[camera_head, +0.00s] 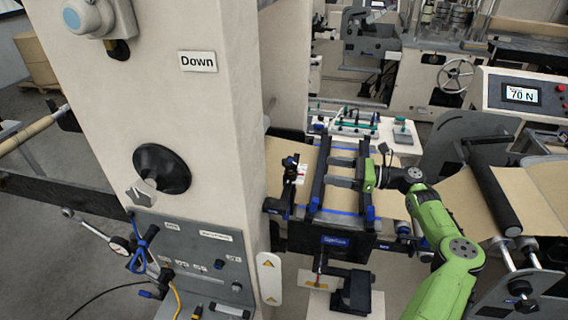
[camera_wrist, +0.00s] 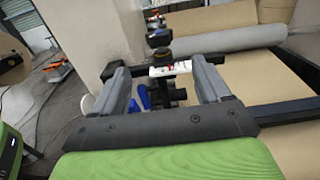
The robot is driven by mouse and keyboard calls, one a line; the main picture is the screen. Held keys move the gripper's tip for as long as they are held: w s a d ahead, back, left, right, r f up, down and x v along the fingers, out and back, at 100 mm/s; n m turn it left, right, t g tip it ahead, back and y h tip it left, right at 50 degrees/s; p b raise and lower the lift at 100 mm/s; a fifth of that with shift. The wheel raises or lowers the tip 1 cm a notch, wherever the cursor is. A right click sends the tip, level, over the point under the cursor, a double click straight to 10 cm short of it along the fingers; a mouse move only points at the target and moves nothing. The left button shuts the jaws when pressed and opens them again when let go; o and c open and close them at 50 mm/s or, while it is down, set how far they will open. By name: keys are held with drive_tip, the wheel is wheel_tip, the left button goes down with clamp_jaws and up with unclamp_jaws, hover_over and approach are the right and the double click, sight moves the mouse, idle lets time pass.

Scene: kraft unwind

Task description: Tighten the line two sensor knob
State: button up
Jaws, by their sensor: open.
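A line sensor (camera_head: 301,173) with a small red-and-white label sits on a dark bar at the left side of the kraft web. Its black knob (camera_head: 290,161) is on top. In the wrist view the black knob (camera_wrist: 160,39) stands above a brass-coloured collar, with the label below it. I cannot read which line it is. My gripper (camera_head: 332,172) is over the web frame, right of the sensor, with its fingers pointing left. It is open and empty. In the wrist view its fingers (camera_wrist: 162,72) frame the sensor, with the knob farther off, apart from them.
A dark frame (camera_head: 317,190) with blue edges crosses the brown web under my gripper. A large beige column (camera_head: 190,110) marked "Down" stands close at left of the sensor. A roller (camera_head: 492,195) and a display (camera_head: 522,94) reading 70 N are at right.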

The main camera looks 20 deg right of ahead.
sight(288, 164)
drive_tip(key=b+x, duration=0.1)
drive_tip(key=x, duration=0.5)
drive_tip(key=b+x, duration=0.1)
drive_tip(key=x, duration=0.5)
drive_tip(key=shift+w+a+f+b, duration=0.1)
drive_tip(key=shift+a+f+b, duration=0.1)
drive_tip(key=shift+b, duration=0.15)
drive_tip(key=shift+w+a+r, duration=0.15)
drive_tip(key=shift+w+a, duration=0.25)
drive_tip(key=shift+a, duration=0.1)
drive_tip(key=shift+s, duration=0.1)
drive_tip(key=c, duration=0.9)
drive_tip(key=shift+c, duration=0.2)
